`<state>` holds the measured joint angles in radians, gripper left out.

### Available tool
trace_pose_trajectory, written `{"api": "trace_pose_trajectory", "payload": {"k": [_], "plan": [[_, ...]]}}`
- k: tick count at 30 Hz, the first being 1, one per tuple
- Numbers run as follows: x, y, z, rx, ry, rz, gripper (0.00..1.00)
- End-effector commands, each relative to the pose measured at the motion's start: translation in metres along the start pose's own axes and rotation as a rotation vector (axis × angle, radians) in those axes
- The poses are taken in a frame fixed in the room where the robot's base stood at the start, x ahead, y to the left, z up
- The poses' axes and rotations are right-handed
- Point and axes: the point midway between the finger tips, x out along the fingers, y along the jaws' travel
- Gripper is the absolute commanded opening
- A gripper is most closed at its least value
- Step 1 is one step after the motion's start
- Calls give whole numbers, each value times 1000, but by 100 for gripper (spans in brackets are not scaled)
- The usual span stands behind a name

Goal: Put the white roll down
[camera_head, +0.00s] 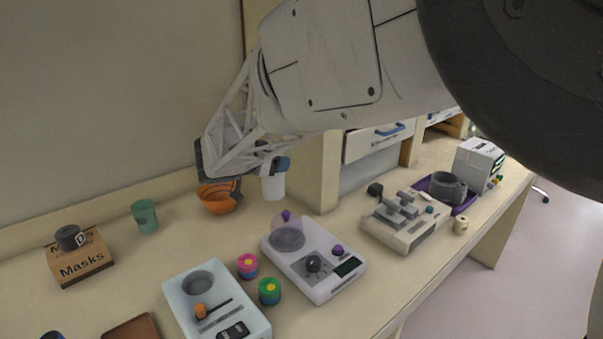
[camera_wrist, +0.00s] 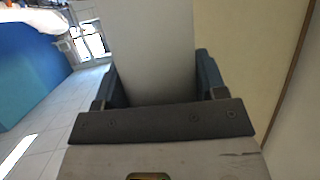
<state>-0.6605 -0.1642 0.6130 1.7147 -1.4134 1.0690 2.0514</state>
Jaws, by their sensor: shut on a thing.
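The white roll (camera_head: 273,187) shows upright under my gripper (camera_head: 262,177) in the head view, at the back of the counter, just right of the orange bowl. My gripper is shut on it, with its upper part hidden by the fingers. In the wrist view the pale roll (camera_wrist: 148,45) stands between the two dark fingers (camera_wrist: 155,85). Its lower end is close to the counter top (camera_head: 350,290); I cannot tell if it touches.
The orange bowl (camera_head: 217,198) is close on the left, with a green cup (camera_head: 144,216) beyond. A white scale-like device (camera_head: 312,262) stands in front. A cabinet panel (camera_head: 316,170) rises close on the right. Masks box (camera_head: 82,262) is far left.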

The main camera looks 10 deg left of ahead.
Motion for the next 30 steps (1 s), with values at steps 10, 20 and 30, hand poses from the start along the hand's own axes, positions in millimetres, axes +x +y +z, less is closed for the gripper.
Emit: {"api": "trace_pose_trajectory", "payload": {"k": [10,20,30], "plan": [[13,-38,-4,53,0,128,34],[22,-73,-6,99,0,239,34],[32,-88,12,117,-1,288,34]]}}
